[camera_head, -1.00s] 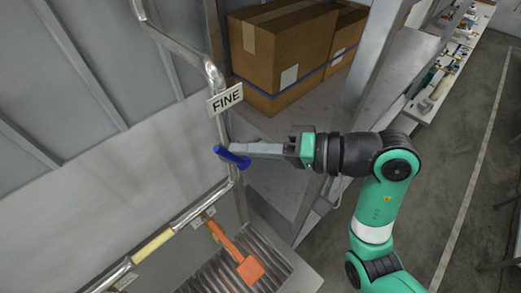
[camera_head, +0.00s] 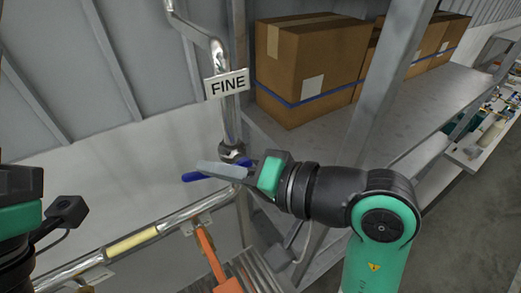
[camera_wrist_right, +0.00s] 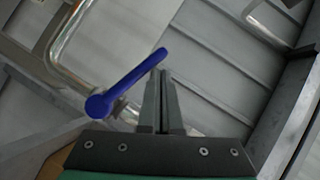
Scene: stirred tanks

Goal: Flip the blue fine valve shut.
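The blue fine valve handle (camera_head: 194,176) is on the metal pipe below the FINE sign (camera_head: 226,84). In the head view it points left from the pipe, and my right gripper hides its middle. My right gripper (camera_head: 205,167) lies across the handle, its fingers pointing left. In the right wrist view the fingers (camera_wrist_right: 163,78) are together with nothing between them. There the blue handle (camera_wrist_right: 128,80) runs beside them on the left, its free end close to the fingertips; I cannot tell whether they touch. My left gripper's fingers are out of frame.
An orange handle (camera_head: 211,256) hangs from the lower pipe, which has a yellow band (camera_head: 131,242). Cardboard boxes (camera_head: 311,69) sit on a shelf behind a grey post (camera_head: 388,75). Part of my left arm shows at the left edge.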

